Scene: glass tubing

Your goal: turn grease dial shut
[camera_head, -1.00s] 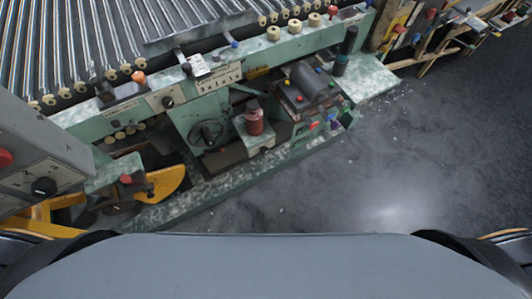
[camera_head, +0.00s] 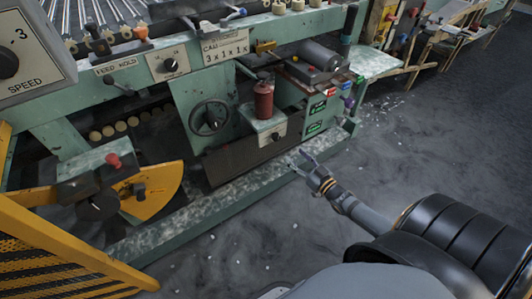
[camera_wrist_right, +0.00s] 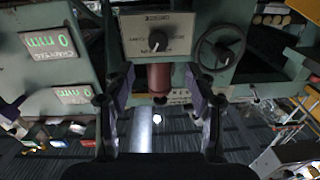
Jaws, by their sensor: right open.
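The grease dial (camera_head: 276,136) is a small dark knob on the front of a pale green box (camera_head: 262,122) under a red canister (camera_head: 263,100). In the right wrist view, which is upside down, the dial (camera_wrist_right: 157,41) sits on a grey plate with small lettering, its pointer slanting. My right gripper (camera_head: 301,162) is open and empty, in front of and below the dial to its right, apart from it. In the wrist view its two fingers (camera_wrist_right: 158,82) stand wide apart, with the dial beyond them. My left gripper is not in view.
A black handwheel (camera_head: 209,118) is left of the box. A yellow guard (camera_head: 60,240) and a red-knobbed lever (camera_head: 114,160) are at left. A grey motor (camera_head: 320,55) and green displays (camera_head: 317,108) are at right. The floor (camera_head: 420,150) at right is open.

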